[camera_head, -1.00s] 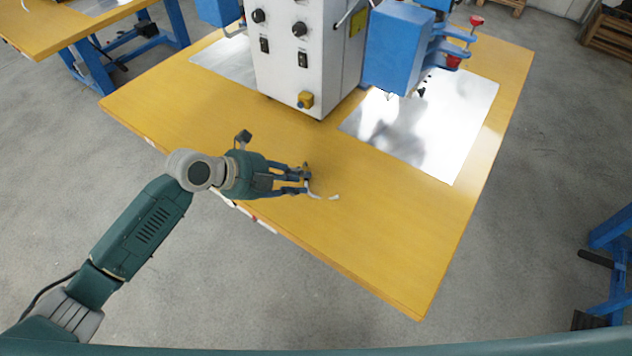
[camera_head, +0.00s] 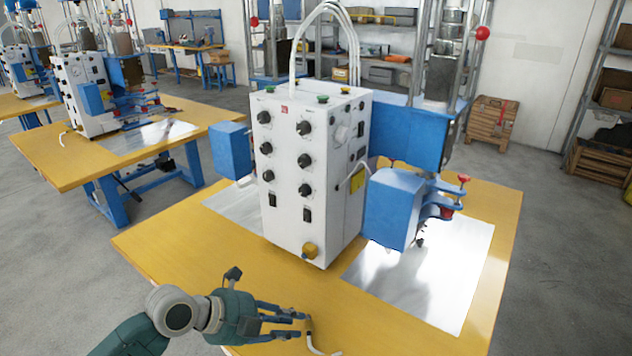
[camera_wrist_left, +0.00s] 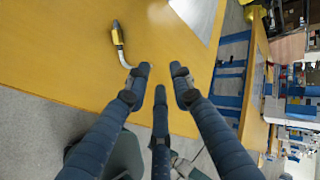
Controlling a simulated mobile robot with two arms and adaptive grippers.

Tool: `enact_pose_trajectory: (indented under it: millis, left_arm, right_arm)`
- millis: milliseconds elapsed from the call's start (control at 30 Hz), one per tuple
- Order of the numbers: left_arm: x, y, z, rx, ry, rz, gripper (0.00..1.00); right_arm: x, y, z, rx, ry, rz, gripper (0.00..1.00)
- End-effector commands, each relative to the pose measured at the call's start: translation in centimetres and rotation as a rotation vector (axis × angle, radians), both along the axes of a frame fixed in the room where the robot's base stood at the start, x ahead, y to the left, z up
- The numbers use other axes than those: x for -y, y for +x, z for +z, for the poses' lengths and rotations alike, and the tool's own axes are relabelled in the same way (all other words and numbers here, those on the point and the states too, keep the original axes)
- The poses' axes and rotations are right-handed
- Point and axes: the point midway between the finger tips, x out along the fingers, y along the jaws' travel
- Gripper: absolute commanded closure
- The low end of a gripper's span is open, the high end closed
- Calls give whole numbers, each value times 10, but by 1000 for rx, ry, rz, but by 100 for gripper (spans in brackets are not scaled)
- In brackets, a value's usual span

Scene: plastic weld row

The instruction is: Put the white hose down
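The white hose (camera_head: 312,341) shows as a short curved piece at the fingertips of my left gripper (camera_head: 301,325), low over the near edge of the yellow table. In the left wrist view, the white hose (camera_wrist_left: 124,57) runs from a yellow and dark end piece (camera_wrist_left: 117,34) to beside one fingertip. The fingers of my left gripper (camera_wrist_left: 160,76) stand apart there, with no hose visible across the gap. Whether a fingertip touches the hose I cannot tell. My right gripper is in neither view.
A white control box (camera_head: 310,180) with black knobs stands on the yellow table (camera_head: 190,250), behind my left gripper. Blue machine parts (camera_head: 392,207) and a shiny metal plate (camera_head: 430,285) are to its right. The tabletop left of the gripper is clear.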

Motion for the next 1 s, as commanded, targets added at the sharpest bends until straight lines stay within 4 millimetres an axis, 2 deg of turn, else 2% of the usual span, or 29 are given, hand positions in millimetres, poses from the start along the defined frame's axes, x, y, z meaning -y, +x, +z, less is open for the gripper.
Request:
enact_pose_trajectory:
  millis: [167, 267, 367, 467, 600, 1000]
  left_arm:
    - [14, -38, -25, -164, -46, 131, 77]
    - [16, -70, -44, -325, -89, 314, 77]
    - [9, -101, -60, -489, -142, 551, 77]
    - [-8, -130, -74, -644, -202, 828, 77]
    - [-43, -167, -87, -801, -287, 1210, 77]
    - [-128, -248, -100, -950, -468, 1956, 77]
  right_arm:
    - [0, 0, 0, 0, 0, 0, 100]
    - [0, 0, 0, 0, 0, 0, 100]
    - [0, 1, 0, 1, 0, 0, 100]
    - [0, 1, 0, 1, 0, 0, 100]
    - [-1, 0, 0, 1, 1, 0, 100]
    - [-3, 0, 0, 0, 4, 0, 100]
